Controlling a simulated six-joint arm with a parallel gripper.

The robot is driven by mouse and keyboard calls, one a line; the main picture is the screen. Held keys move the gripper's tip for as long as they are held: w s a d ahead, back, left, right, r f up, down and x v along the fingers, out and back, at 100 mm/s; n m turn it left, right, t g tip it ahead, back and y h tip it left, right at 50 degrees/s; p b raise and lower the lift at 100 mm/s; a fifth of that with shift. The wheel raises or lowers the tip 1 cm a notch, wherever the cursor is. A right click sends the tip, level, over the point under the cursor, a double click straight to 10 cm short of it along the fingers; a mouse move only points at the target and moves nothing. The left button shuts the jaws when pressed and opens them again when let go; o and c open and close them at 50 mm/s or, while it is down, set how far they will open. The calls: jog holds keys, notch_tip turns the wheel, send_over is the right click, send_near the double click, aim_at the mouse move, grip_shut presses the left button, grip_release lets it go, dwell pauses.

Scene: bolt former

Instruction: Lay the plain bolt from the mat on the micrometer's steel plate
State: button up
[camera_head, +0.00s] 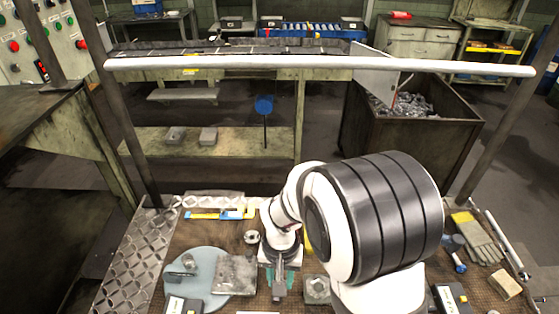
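My gripper (279,284) points down over the brown work surface, in the lower middle of the head view. Teal finger parts show on both sides of a grey piece, and I cannot tell whether that piece is held or is part of the gripper. A round pale blue mat (213,256) lies to the left. Small dark metal pieces (175,277) and a lighter one (188,261) lie on it; which is the plain bolt is not clear. A grey square steel plate (235,272) overlaps the mat's right side, left of my gripper. I cannot identify the micrometer with certainty.
A blue and yellow caliper-like tool (218,214) lies behind the mat. A small round metal part (251,237) is near the gripper. A second block with a nut shape (317,288) stands to its right. Gloves (476,238) lie far right. A pale rail (320,66) crosses behind.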

jog(key=shift+w+a+f, duration=0.15)
jog(key=shift+a+f, duration=0.05)
jog(key=shift+f, duration=0.25)
jog(key=shift+w+a+f, duration=0.15)
jog(key=shift+f, duration=2.75)
grip_shut()
jog(key=shift+r, duration=0.1)
